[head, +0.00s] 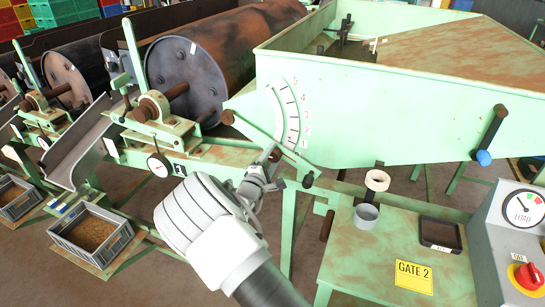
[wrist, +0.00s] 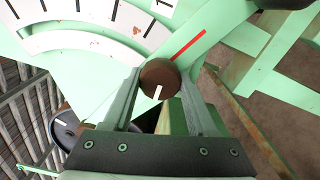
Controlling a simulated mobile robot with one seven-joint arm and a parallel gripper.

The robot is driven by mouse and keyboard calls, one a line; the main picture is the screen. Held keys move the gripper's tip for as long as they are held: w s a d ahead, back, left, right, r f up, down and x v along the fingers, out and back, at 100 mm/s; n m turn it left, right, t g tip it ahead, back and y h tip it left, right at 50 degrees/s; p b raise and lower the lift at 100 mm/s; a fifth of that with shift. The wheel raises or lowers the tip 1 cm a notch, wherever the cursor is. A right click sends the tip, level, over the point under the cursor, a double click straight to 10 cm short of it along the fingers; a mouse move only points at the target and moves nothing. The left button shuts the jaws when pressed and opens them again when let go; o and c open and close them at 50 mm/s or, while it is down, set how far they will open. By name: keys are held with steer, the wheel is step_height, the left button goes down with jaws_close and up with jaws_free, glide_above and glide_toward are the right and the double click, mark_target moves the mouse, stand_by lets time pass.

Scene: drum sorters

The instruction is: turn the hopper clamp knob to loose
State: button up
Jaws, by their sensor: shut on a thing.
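The hopper clamp knob (wrist: 160,78) is a round brown knob with a short white mark on its face. In the wrist view it sits between the two fingers of my gripper (wrist: 161,92), which is shut on it. The white mark points down and slightly left. A red line on the green arm (wrist: 188,44) runs up and right from beside the knob. In the head view my gripper (head: 272,160) is at the lower left of the green hopper (head: 390,110), below its numbered white scale (head: 288,118); the knob is mostly hidden there.
A lever with a blue end (head: 485,157) hangs on the hopper's right side. A rusty drum (head: 215,60) lies behind my arm.

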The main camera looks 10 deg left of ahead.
steer(key=o, duration=1.4)
steer(key=shift+c, duration=0.2)
steer(key=shift+s, duration=0.1)
steer(key=s+a, duration=0.2)
steer(key=s, duration=1.5)
steer(key=shift+a+b, duration=0.2)
steer(key=shift+b, duration=0.15)
steer(key=w+d+r+m+g+y, duration=0.3)
steer(key=w+d+r+m+g, duration=0.2)
steer(key=m, duration=0.1)
steer(key=s+d+r+m+g+y, duration=0.3)
steer(key=s+d+r+m, duration=0.15)
steer(key=d+r, duration=0.45)
steer(key=s+d+r+m+g+h, duration=0.1)
steer(key=s+d+m, duration=0.3)
steer(key=s+d, duration=0.5)
steer(key=s+d+r+m+g+h, duration=0.2)
steer(key=s+d+r+m+g, duration=0.1)
steer(key=s+d, duration=0.7)
steer(key=s+r+m, duration=0.1)
steer(key=s+m, duration=0.1)
steer(key=s, duration=0.1)
steer(key=shift+s+d, duration=0.2)
steer(key=shift+s, duration=0.2)
